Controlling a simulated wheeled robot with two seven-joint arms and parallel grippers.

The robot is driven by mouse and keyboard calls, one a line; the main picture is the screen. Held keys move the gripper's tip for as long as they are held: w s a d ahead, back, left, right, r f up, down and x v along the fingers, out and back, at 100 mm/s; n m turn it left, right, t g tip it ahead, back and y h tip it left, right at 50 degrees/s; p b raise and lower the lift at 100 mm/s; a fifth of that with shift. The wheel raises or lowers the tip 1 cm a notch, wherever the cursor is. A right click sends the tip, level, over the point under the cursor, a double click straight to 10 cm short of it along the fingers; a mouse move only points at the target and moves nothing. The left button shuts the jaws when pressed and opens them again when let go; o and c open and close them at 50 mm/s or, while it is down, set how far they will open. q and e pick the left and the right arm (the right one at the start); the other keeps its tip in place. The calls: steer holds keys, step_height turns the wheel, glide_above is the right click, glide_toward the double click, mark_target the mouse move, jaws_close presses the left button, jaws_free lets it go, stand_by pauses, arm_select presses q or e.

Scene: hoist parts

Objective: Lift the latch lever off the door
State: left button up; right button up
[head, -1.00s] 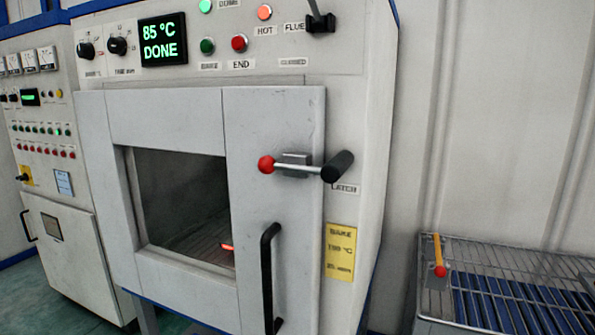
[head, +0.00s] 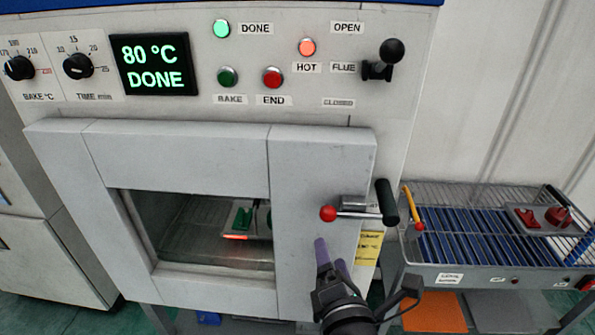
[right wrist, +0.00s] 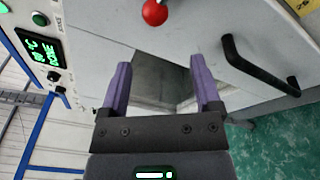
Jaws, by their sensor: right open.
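The latch lever (head: 362,214) lies roughly level across the right edge of the closed grey oven door (head: 170,160). It has a red ball on its left end, a metal bracket and a thick black grip on its right end. My right gripper (head: 331,256) is open and empty, with purple fingers, just below the red ball in the head view and apart from the lever. My left gripper is not in view.
The black door handle (right wrist: 250,70) stands out to the right of the fingers in the right wrist view. The panel (head: 155,65) reads 80 °C DONE, with the HOT lamp lit. A wire rack (head: 470,205) with a red-ended orange rod stands at the right.

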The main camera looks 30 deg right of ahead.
mark_target(328, 220)
steer(key=w, duration=0.1)
steer(key=w+d+r, duration=0.1)
steer(key=w+d+p, duration=0.1)
steer(key=shift+w+d+r, duration=0.15)
steer(key=shift+w+d, duration=0.1)
steer(key=shift+w, duration=0.1)
steer(key=x, duration=0.4)
steer(key=shift+w, duration=0.25)
steer(key=shift+w+d+f, duration=0.2)
steer(key=shift+w+d, duration=0.05)
steer(key=shift+w, duration=0.15)
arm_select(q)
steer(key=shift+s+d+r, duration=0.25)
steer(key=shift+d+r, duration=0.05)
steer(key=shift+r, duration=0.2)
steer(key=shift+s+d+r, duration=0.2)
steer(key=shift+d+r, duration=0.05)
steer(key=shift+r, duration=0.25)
arm_select(e)
steer(key=shift+c, duration=0.3)
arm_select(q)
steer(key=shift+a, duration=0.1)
arm_select(e)
jaws_close()
